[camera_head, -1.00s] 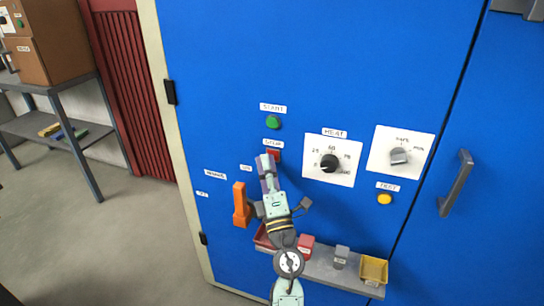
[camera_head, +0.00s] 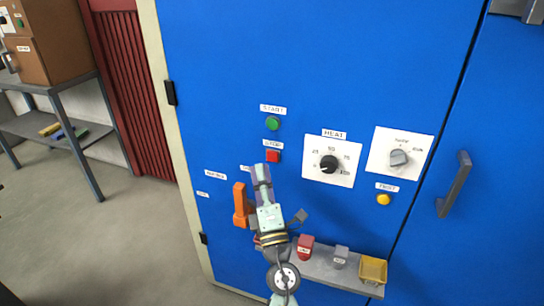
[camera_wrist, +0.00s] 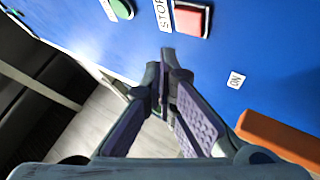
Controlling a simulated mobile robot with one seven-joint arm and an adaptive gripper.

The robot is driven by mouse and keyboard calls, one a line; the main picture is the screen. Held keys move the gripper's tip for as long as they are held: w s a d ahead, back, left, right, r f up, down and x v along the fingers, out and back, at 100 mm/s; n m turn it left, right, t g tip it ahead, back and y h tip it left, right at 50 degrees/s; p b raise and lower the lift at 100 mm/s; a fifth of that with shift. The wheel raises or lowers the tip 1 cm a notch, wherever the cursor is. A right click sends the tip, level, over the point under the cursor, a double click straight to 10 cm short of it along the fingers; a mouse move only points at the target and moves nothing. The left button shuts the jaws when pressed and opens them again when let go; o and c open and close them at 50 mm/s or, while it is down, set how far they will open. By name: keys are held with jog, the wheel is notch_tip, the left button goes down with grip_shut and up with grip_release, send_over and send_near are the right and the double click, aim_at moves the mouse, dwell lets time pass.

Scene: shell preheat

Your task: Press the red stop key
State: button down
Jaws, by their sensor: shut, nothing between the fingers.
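The red stop key (camera_head: 273,156) is a square button under a STOP label on the blue cabinet door. It also shows in the wrist view (camera_wrist: 190,19), near the top, clear of the fingers. My gripper (camera_head: 261,168) is shut and empty, just below and left of the key in the head view. In the wrist view the closed fingertips (camera_wrist: 166,54) point toward the door, below and left of the key, with a gap to it in the picture. I cannot tell whether the tips touch the door.
The green start button (camera_head: 272,123) is above the key. An orange handle (camera_head: 240,206) is left of my gripper. The heat dial (camera_head: 329,164), a second dial (camera_head: 398,158) and a yellow button (camera_head: 384,199) are to the right. A grey shelf (camera_head: 319,270) with small bins juts out below.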

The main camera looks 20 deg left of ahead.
jog(key=s, duration=0.2)
jog(key=shift+s, duration=0.4)
dwell(0.5)
